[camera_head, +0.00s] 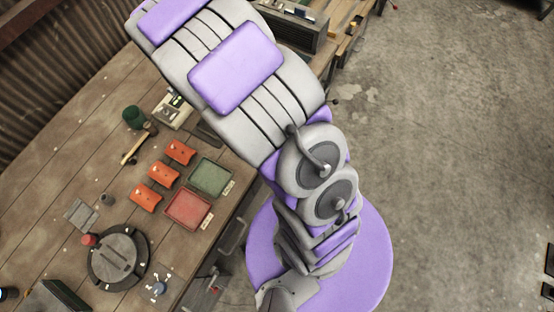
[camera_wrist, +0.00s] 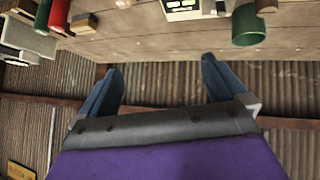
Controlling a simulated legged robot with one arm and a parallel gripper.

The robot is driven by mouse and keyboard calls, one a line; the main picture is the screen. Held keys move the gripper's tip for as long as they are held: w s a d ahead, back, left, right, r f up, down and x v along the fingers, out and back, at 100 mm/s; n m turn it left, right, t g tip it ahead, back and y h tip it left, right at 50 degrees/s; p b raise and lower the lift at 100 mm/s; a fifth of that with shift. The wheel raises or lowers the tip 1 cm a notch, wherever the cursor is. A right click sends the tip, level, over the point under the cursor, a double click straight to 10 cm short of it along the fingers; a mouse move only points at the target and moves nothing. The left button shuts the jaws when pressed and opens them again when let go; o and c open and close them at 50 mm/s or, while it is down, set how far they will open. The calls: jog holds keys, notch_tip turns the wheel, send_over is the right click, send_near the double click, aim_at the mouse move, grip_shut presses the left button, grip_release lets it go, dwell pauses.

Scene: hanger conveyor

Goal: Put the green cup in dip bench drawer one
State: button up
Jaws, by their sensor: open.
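The green cup (camera_head: 133,117) stands on the wooden bench (camera_head: 75,130), near the back beside a hammer. It also shows in the wrist view as a green cylinder (camera_wrist: 250,25) at the top right, beyond the right finger and apart from it. My gripper (camera_wrist: 158,68) is open with nothing between its blue fingers, the corrugated wall behind them. It is not visible in the head view. Drawer-like fronts with handles (camera_head: 232,237) show along the bench's front edge; which is drawer one I cannot tell, and my arm hides part of that edge.
Red and green labelled trays (camera_head: 188,207), several orange blocks (camera_head: 162,173), a hammer (camera_head: 138,146) and a round dark turntable (camera_head: 118,258) occupy the bench. A corrugated wall (camera_head: 40,75) stands behind it. The concrete floor (camera_head: 450,130) at right is mostly clear.

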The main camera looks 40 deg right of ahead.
jog(key=s+d+r+m+g+h, duration=0.1)
jog(key=s+d+r+g, duration=0.2)
jog(key=s, duration=0.5)
jog(key=s+d+r+m+g+h, duration=0.15)
jog(key=s+r, duration=0.25)
jog(key=s, duration=0.4)
jog(key=s+d+r+m+g, duration=0.2)
jog(key=s+d+r, duration=0.2)
jog(key=s, duration=0.5)
jog(key=s+a+r+g+y, duration=0.1)
jog(key=s+a+g, duration=0.1)
jog(key=s, duration=0.7)
jog(key=s+a+r+g, duration=0.2)
jog(key=s, duration=0.8)
jog(key=shift+a+r+y, duration=0.25)
jog(key=shift+a+y, duration=0.1)
jog(key=shift+a, duration=0.05)
jog(key=shift+w, duration=0.1)
